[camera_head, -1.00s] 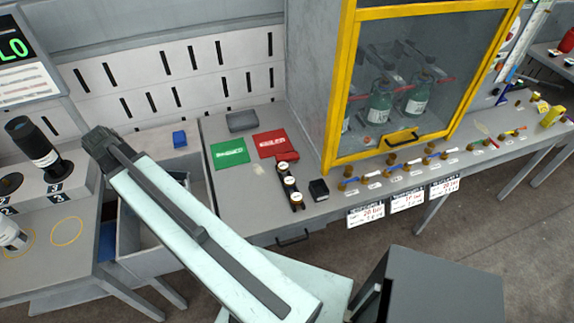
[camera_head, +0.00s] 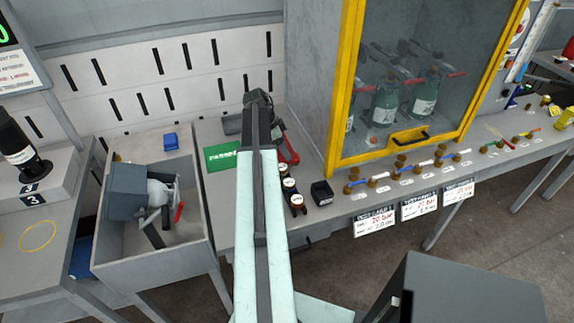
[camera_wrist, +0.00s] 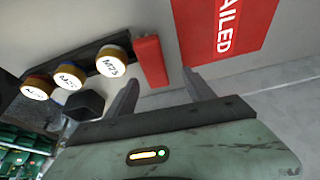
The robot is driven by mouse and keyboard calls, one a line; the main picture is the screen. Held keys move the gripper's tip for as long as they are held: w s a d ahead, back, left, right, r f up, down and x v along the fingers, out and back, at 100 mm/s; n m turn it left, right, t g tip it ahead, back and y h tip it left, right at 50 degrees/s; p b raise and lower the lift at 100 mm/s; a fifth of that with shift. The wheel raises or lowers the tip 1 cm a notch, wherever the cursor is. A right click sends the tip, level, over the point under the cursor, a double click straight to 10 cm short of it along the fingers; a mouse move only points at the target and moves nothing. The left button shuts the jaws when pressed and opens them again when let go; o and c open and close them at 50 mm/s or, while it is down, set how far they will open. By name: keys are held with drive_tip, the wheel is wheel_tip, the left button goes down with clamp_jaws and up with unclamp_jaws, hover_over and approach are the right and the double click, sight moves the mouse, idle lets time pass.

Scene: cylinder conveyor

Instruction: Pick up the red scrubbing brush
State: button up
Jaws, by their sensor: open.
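A plain red block (camera_wrist: 152,62), which looks like the red scrubbing brush, lies on the grey bench in the wrist view. It is just ahead of my gripper (camera_wrist: 160,78), roughly between the two fingertips. My gripper is open and nothing is held; I cannot tell whether a finger touches the block. In the head view, red shows at the right of my arm (camera_head: 290,152), but brush and card are hard to separate there. My gripper is mostly hidden behind my arm in that view.
The red FAILED card (camera_wrist: 228,30) lies right of the block. Several round-capped items in a black rack (camera_wrist: 68,75) lie left of it, near a small black box (camera_head: 321,193). A yellow-framed cabinet (camera_head: 333,110) stands right. An open bin (camera_head: 155,262) holds grey equipment.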

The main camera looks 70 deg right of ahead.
sight(295, 159)
drive_tip(key=b+x, duration=0.5)
drive_tip(key=shift+s+a+f, duration=0.15)
drive_tip(key=shift+a+f, duration=0.1)
drive_tip(key=shift+a, duration=0.1)
drive_tip(key=shift+r, duration=0.2)
clamp_jaws()
